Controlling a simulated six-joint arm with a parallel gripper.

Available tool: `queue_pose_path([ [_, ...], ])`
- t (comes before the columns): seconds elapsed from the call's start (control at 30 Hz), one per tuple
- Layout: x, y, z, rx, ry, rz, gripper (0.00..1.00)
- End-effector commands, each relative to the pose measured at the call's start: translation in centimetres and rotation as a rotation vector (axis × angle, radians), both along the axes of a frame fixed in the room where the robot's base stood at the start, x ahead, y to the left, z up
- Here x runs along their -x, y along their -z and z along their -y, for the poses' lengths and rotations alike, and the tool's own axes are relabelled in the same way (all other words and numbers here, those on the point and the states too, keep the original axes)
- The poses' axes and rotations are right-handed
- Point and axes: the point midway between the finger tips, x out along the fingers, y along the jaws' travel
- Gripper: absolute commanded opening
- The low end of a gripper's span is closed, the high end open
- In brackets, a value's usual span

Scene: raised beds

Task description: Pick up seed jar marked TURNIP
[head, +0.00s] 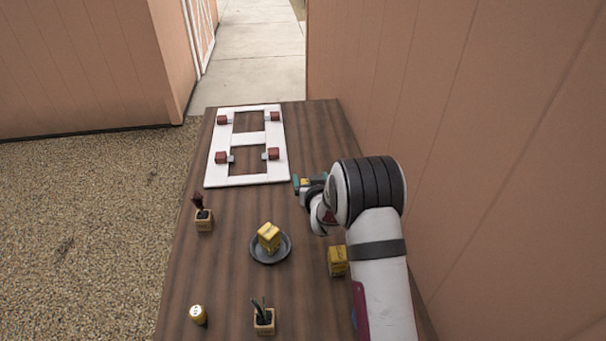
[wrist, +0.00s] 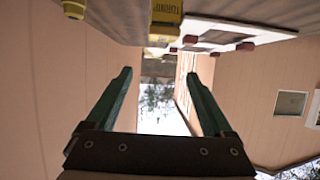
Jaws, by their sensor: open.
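In the wrist view, which is upside down, a yellow seed jar (wrist: 166,11) shows at the top edge, partly cut off. Its inverted label appears to read TURNIP. My gripper (wrist: 156,73) is open, with two green fingers and nothing between them; the jar is beyond the fingertips and to the table side of them. In the head view my gripper (head: 308,181) is low over the table, right of the white frame. A small yellow patch shows between its fingers there, mostly hidden. I cannot tell whether the gripper touches the jar.
A yellow jar (head: 269,237) sits on a dark dish (head: 257,257). Another yellow jar (head: 337,261) stands beside my arm. A white frame (head: 222,183) with red blocks lies at the far end. A wall (head: 450,90) borders the right.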

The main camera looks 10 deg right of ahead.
Motion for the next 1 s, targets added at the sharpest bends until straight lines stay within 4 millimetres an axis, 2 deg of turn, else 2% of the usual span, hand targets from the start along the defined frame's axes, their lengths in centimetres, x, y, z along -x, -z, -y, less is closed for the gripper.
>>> queue_pose_path([
  [0.1,0.0,2.7,0.0,0.004,-0.004,0.003,0.86],
  [0.37,0.0,7.2,-0.1,0.004,-0.004,0.002,0.86],
  [0.5,-3.1,8.1,-0.1,0.004,-0.004,0.006,0.86],
  [0.6,-4.3,8.7,-0.1,0.004,-0.003,0.003,0.86],
  [0.83,-4.6,8.7,-0.1,0.005,-0.004,0.003,0.86],
  [0.87,-4.6,8.7,-0.1,0.005,-0.004,0.003,0.84],
  [1.0,-4.6,8.7,-0.1,0.005,-0.004,0.003,0.59],
])
